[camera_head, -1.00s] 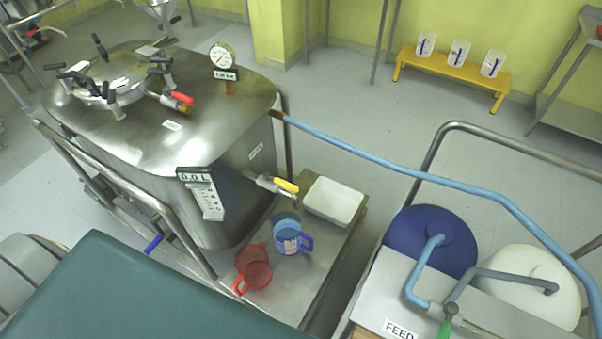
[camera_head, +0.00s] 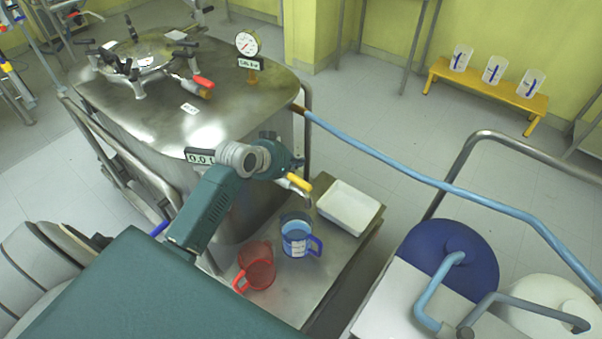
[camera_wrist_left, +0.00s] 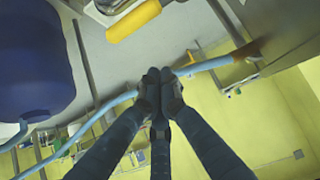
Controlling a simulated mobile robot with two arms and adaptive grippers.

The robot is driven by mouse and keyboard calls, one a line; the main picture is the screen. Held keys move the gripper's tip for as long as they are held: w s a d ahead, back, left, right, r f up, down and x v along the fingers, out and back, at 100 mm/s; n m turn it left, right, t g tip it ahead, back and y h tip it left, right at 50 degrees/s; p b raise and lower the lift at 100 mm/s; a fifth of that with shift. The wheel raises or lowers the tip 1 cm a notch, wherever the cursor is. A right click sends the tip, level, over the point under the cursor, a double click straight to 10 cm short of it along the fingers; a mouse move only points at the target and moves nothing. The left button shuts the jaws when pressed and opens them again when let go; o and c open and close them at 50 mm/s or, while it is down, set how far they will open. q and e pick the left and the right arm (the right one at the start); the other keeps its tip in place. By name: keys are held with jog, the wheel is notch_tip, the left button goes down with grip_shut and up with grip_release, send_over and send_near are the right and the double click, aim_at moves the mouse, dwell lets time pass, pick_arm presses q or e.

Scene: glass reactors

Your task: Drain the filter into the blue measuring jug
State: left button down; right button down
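The filter is a large steel vessel (camera_head: 160,115) with a yellow-handled drain tap (camera_head: 299,182) low on its right side. The tap's yellow handle (camera_wrist_left: 133,20) also shows at the top of the left wrist view. The blue measuring jug (camera_head: 297,238) stands upright on the steel shelf below the tap. A red jug (camera_head: 257,270) stands beside it, to the left. My left arm reaches across the front of the vessel to near the tap. In the left wrist view my left gripper (camera_wrist_left: 160,76) has its fingertips together, with nothing seen between them, apart from the handle. My right gripper is out of view.
A white tray (camera_head: 348,208) sits right of the jugs on the shelf (camera_head: 300,283). A light-blue hose (camera_head: 390,168) runs from the vessel to the right. My arm partly covers the volume display (camera_head: 199,156). A blue drum (camera_head: 440,245) stands at the right.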

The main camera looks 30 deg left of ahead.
aim_at(294, 178)
pick_arm(q)
jog(key=a+x, duration=0.1)
jog(key=x, duration=0.7)
jog(key=s, duration=0.1)
jog(key=s+f, duration=0.1)
jog(key=s+p, duration=0.1)
jog(key=shift+s+d+f, duration=0.1)
jog(key=shift+s+f, duration=0.15)
jog(key=shift+s, duration=0.15)
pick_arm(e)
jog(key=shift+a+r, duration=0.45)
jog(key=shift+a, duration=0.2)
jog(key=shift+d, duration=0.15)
pick_arm(q)
jog(key=shift+s, duration=0.15)
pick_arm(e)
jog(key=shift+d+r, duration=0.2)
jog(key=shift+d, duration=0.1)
